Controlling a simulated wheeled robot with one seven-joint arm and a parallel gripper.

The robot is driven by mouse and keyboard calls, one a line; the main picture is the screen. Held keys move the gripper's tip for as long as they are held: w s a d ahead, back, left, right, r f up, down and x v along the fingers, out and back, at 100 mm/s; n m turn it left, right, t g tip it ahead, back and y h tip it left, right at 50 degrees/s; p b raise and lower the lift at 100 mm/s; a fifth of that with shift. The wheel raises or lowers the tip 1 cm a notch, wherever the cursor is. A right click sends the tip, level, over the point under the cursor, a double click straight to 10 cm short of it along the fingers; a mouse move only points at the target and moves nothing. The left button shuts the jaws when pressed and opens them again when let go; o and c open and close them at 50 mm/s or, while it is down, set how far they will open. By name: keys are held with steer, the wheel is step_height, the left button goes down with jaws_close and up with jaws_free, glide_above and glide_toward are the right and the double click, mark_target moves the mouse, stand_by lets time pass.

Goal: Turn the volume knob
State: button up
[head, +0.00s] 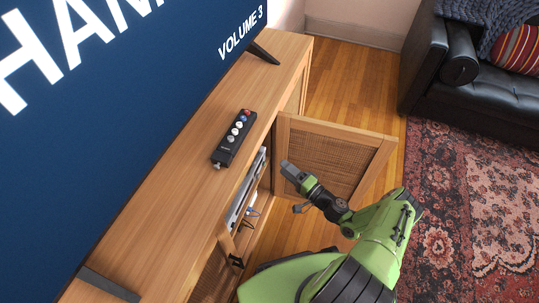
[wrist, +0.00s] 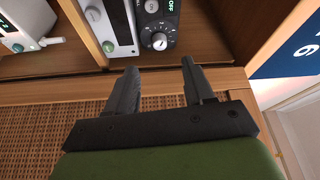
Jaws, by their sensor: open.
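The round grey knob (wrist: 159,41) sits on a black panel marked OFF inside the open cabinet, in the wrist view. I cannot read whether it is labelled volume. My gripper (wrist: 158,67) is open and empty, its two fingers pointing toward that panel with the knob beyond the gap between them, apart from it. In the head view my gripper (head: 288,167) is in front of the cabinet opening beside the open door. The knob is hidden in the head view. The television (head: 110,110) shows VOLUME 3.
An open woven-panel door (head: 330,160) stands just beyond my gripper. A dark remote-like box (head: 228,148) lies on the cabinet top (head: 160,240). A white device with a green knob (wrist: 45,42) sits at the left in the wrist view. A sofa (head: 480,90) is at the right.

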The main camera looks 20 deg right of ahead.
mark_target(264, 152)
steer(key=b+x, duration=0.2)
steer(key=x, duration=0.8)
steer(key=shift+f, duration=0.15)
steer(key=shift+s, duration=0.1)
steer(key=shift+c, duration=0.2)
jaws_close()
